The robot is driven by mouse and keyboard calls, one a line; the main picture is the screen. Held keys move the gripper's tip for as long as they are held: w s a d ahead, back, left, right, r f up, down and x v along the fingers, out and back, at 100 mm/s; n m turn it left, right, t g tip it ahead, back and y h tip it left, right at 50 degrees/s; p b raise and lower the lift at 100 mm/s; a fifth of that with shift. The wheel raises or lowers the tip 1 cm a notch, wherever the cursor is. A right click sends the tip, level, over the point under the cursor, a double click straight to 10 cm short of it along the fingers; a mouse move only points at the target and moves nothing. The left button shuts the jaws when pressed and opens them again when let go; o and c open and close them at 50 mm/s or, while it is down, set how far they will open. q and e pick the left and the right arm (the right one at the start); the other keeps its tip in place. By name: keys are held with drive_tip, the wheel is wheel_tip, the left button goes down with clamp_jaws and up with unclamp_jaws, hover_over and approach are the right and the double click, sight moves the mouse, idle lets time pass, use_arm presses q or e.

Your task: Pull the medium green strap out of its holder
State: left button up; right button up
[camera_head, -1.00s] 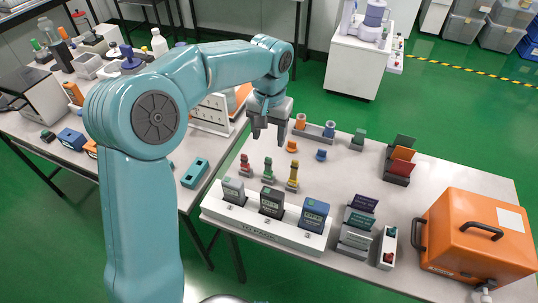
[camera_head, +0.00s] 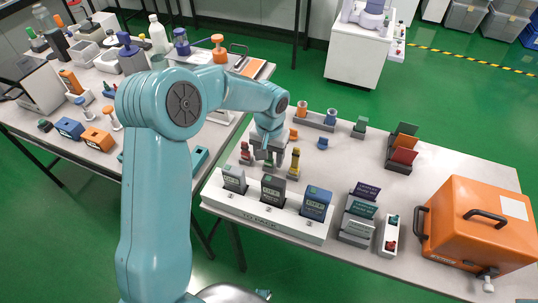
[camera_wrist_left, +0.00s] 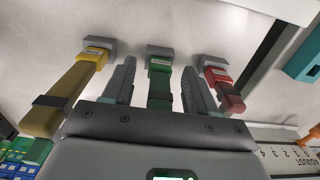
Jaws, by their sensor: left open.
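The green strap (camera_wrist_left: 160,85) stands in a small grey holder (camera_wrist_left: 160,50), in the middle of a row between the yellow strap (camera_wrist_left: 70,90) and the red strap (camera_wrist_left: 222,88). In the head view my left gripper (camera_head: 268,157) is over this row and hides most of the green strap. In the left wrist view the open left gripper (camera_wrist_left: 158,72) has one finger on each side of the green strap, with visible gaps. In the head view the yellow strap (camera_head: 295,160) and red strap (camera_head: 245,151) flank the gripper. My right gripper is not in view.
A white rack (camera_head: 262,217) with several handheld testers stands in front of the straps. Card holders (camera_head: 357,222) and an orange case (camera_head: 480,232) are to the right. Small cups and blocks stand behind. The table middle is clear.

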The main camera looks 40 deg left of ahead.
use_arm(q)
clamp_jaws()
drive_tip(key=shift+r, duration=0.1)
drive_tip(key=shift+r, duration=0.1)
drive_tip(key=shift+r+p, duration=1.75)
drive_tip(key=shift+r, duration=0.7)
